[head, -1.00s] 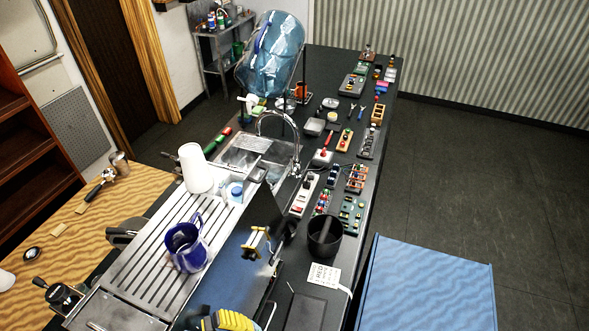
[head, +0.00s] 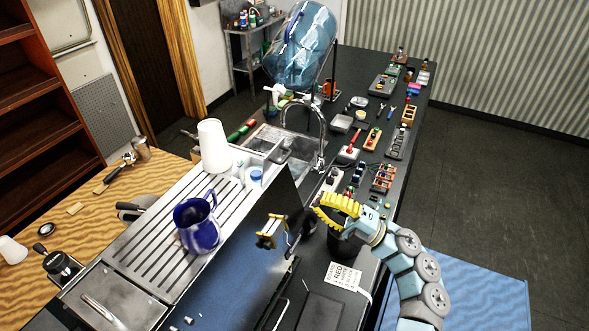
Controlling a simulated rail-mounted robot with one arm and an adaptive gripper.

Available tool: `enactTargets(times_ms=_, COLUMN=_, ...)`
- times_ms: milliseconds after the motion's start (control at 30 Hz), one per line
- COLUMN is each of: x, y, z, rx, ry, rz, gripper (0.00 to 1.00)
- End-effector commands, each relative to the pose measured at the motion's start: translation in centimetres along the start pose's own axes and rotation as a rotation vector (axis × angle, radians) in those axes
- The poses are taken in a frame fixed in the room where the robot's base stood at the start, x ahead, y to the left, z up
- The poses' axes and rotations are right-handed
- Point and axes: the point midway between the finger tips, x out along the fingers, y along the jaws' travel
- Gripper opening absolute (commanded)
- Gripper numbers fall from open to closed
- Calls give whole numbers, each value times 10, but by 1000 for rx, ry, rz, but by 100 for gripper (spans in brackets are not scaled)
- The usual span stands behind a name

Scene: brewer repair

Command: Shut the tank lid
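The brewer (head: 155,235) has a slatted steel top, with a raised dark panel (head: 245,275) along its right side. A steel flap with a bar handle (head: 103,311) lies flat at its near left end. At the far end, beside a white-and-blue container (head: 254,176), there is an opening with a raised edge. I cannot tell for sure which part is the tank lid. My gripper (head: 338,207), with a yellow ribbed finger, is above the black bin, right of the panel and apart from the brewer. Its other finger is hidden, and nothing shows held.
A tap (head: 320,120) rises behind. The black bin (head: 346,243) and a label card (head: 343,275) sit right of the panel. Small parts crowd the dark counter; the floor at right is clear.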

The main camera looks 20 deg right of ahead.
Motion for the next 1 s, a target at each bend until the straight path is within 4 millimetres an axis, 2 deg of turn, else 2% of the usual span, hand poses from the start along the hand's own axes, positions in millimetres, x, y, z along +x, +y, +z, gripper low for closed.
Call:
enactTargets(times_ms=33, x=-12, y=6, z=12, rx=-21, ry=-25, rz=-17, gripper=0)
enactTargets(times_ms=167, x=-31, y=19, z=30, rx=-48, ry=-67, rz=-52, gripper=0)
enactTargets(times_ms=367, x=-33, y=26, z=37, rx=-60, ry=-82, rz=-67, gripper=0)
enactTargets(times_ms=567, x=-8, y=25, z=39, rx=-58, ry=-82, rz=-66, gripper=0)
enactTargets(times_ms=1000, x=69, y=21, z=45, rx=-57, ry=-80, rz=-65, gripper=0)
